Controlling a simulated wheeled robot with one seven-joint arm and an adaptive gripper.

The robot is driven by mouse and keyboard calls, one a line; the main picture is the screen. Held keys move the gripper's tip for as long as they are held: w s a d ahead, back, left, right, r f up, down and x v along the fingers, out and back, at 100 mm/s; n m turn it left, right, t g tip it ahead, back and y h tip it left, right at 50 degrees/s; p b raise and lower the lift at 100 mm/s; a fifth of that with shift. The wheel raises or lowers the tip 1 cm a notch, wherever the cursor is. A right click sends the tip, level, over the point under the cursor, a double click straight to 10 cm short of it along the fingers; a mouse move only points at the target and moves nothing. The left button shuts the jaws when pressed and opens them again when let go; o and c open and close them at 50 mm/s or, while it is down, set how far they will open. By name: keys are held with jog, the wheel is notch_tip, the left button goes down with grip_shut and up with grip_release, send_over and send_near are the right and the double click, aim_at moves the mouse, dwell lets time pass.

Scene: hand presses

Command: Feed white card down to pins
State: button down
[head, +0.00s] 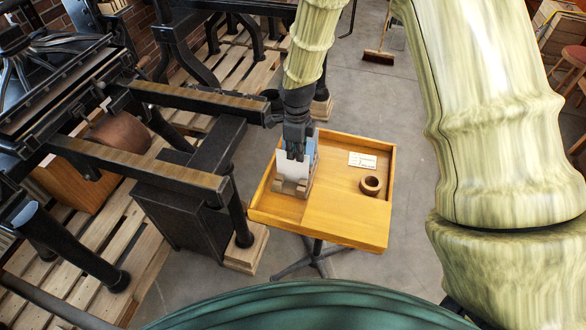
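A white card (287,172) stands upright in a small wooden holder (304,188) on the left part of a wooden tray table. A pale blue sheet (311,148) shows behind it on the right. My dark gripper (296,157) points down from above, with its fingertips at the upper part of the white card. The fingers overlap the card in this view, and I cannot tell whether they grip it or are open around it. I cannot make out any pins.
The tray table (345,222) has a raised rim and also bears a small printed label (362,160) and a brown ring-shaped roll (371,185). Bare floor lies behind the table.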

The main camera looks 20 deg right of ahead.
jog(key=shift+r, duration=0.2)
jog(key=shift+r+p, duration=3.45)
jog(key=shift+r, duration=0.9)
